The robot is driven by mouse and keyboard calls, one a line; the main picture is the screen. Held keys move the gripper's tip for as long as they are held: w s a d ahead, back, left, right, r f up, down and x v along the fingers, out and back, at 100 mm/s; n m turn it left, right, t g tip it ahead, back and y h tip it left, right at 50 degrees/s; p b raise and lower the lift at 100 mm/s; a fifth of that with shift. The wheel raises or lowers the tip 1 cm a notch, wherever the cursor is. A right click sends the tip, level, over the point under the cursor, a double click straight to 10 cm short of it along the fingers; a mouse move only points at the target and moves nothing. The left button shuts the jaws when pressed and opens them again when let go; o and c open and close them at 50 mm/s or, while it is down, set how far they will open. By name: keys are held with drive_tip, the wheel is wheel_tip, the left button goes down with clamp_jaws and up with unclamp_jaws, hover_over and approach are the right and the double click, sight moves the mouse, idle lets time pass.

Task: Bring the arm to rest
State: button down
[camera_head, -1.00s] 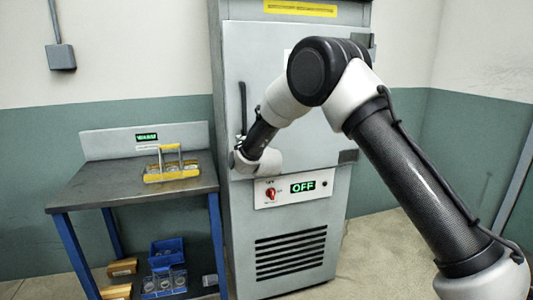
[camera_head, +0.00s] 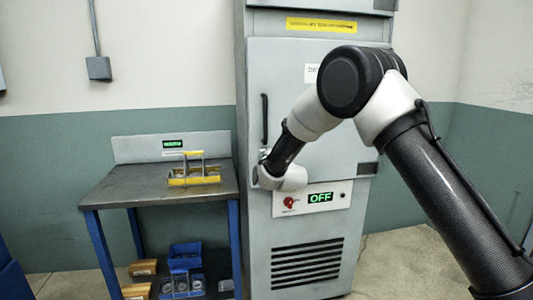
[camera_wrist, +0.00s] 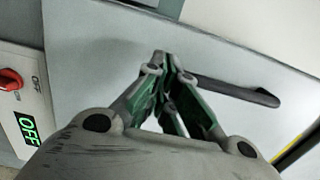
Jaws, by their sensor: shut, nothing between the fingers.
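My arm is bent in front of a tall grey cabinet (camera_head: 340,90) in the head view. Its wrist end is folded in close to the cabinet door, and the fingers are hidden there. In the wrist view my gripper (camera_wrist: 164,60) is shut and empty, its fingertips together in front of the pale door. A dark door handle (camera_wrist: 235,92) lies just beyond and beside the fingers; I cannot tell whether they touch. The handle also shows in the head view (camera_head: 265,119) as an upright bar. The cabinet door is closed.
The cabinet's control panel (camera_head: 312,199) reads OFF beside a red knob (camera_head: 289,202). A dark-topped table (camera_head: 130,190) stands to the left, with a yellow carrier (camera_head: 194,178) on it. Blue bins (camera_head: 185,256) and brown boxes (camera_head: 143,268) sit below. Floor at the right is open.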

drive_tip(key=a+v, duration=0.1)
drive_tip(key=v, duration=0.7)
drive_tip(key=s+f+n+g, duration=0.3)
drive_tip(key=f+n+g, duration=0.25)
drive_tip(key=f, duration=0.45)
drive_tip(key=s+d+f+n+g+h, duration=0.25)
drive_tip(key=s+f+n+g, duration=0.2)
drive_tip(key=s, duration=0.35)
drive_tip(key=s+d+r+n+g+h, duration=0.1)
drive_tip(key=s+d+r, duration=0.6)
drive_tip(key=s+d, duration=0.4)
drive_tip(key=s+d+r+n+h, duration=0.1)
drive_tip(key=s+d+r, duration=0.6)
drive_tip(key=s+d, duration=0.4)
drive_tip(key=s+d+r+n+g+h, duration=0.1)
drive_tip(key=s+d+r+h, duration=0.1)
drive_tip(key=s+d+r, duration=0.5)
drive_tip(key=s+d, duration=0.4)
drive_tip(key=d, duration=0.6)
drive_tip(key=shift+n+g, duration=0.3)
drive_tip(key=shift+n, duration=0.1)
